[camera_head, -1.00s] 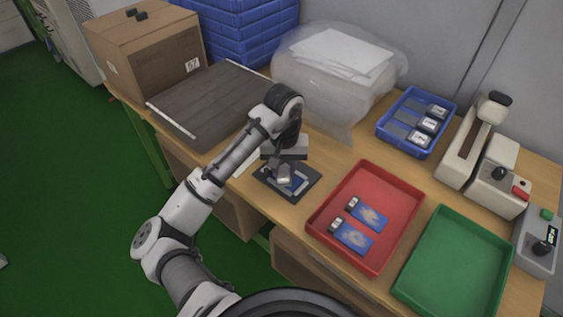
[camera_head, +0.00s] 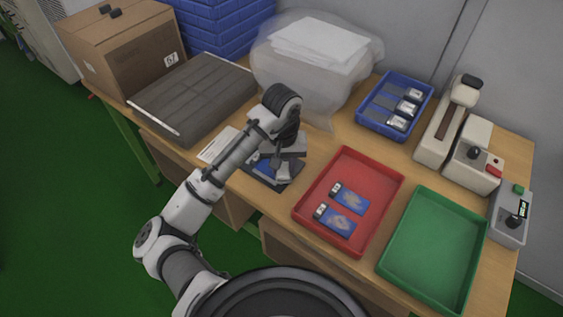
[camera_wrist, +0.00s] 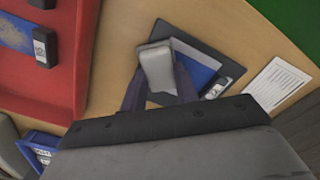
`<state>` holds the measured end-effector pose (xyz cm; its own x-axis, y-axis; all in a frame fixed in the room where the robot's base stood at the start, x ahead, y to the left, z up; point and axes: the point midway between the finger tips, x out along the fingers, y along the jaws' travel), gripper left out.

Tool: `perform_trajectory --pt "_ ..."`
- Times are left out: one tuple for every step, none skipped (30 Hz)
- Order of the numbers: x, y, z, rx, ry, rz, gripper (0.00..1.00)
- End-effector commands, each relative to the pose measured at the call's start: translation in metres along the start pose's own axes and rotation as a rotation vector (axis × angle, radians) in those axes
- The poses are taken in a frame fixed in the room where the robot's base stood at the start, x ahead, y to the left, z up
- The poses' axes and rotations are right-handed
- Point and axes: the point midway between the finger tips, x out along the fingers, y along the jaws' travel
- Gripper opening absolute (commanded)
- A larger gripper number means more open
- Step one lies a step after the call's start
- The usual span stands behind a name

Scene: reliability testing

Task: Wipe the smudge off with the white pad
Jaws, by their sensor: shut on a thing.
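My gripper (camera_wrist: 161,92) is shut on the white pad (camera_wrist: 157,68), a pale block between its two dark fingers. The pad is over one side of a dark mat (camera_wrist: 182,45). A blue card (camera_wrist: 199,73) with a small silver-and-black part (camera_wrist: 217,88) lies on the mat beside the pad. In the head view, the pad (camera_head: 284,171) is low over the mat's right part, and the blue card (camera_head: 261,167) shows to its left. I cannot tell whether the pad touches the card. I cannot make out the smudge.
A red tray (camera_head: 311,230) with two blue cards stands right of the mat, with a green empty tray (camera_head: 432,295) beyond. A printed sheet (camera_head: 217,147) lies left. A plastic-wrapped stack (camera_head: 312,72), blue bin (camera_head: 362,122) and machine (camera_head: 437,135) stand behind.

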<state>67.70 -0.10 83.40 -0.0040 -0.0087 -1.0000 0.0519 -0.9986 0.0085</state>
Motion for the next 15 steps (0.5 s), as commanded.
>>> perform_trajectory --pt "-0.011 0.0 0.0 -0.001 0.001 0.0 0.0" --pt "-0.014 0.0 0.0 -0.001 0.001 0.0 0.0" --pt "-0.018 0.0 0.0 -0.001 0.001 0.0 0.0" --pt "-0.021 0.0 0.0 -0.001 0.002 0.0 0.0" --pt "-0.024 0.0 0.0 -0.002 0.002 0.0 0.0" --pt "-0.027 0.0 0.0 -0.002 0.002 0.0 0.0" --pt "-0.03 0.0 0.0 -0.002 0.002 -0.001 0.0" --pt "-0.033 -0.001 0.0 -0.002 0.002 -0.001 0.0" --pt "-0.037 -0.001 -0.001 -0.002 0.002 -0.001 0.0" --pt "-0.039 -0.001 -0.001 -0.002 0.003 -0.001 0.0" --pt "-0.042 -0.001 -0.001 -0.002 0.003 -0.001 0.0" --pt "-0.046 -0.001 -0.001 -0.002 0.003 -0.001 0.0" --pt "-0.049 -0.001 -0.001 -0.002 0.003 -0.001 0.0" --pt "-0.051 -0.001 0.0 -0.002 0.003 -0.001 0.0" --pt "-0.054 0.0 0.0 -0.002 0.003 -0.001 0.0"
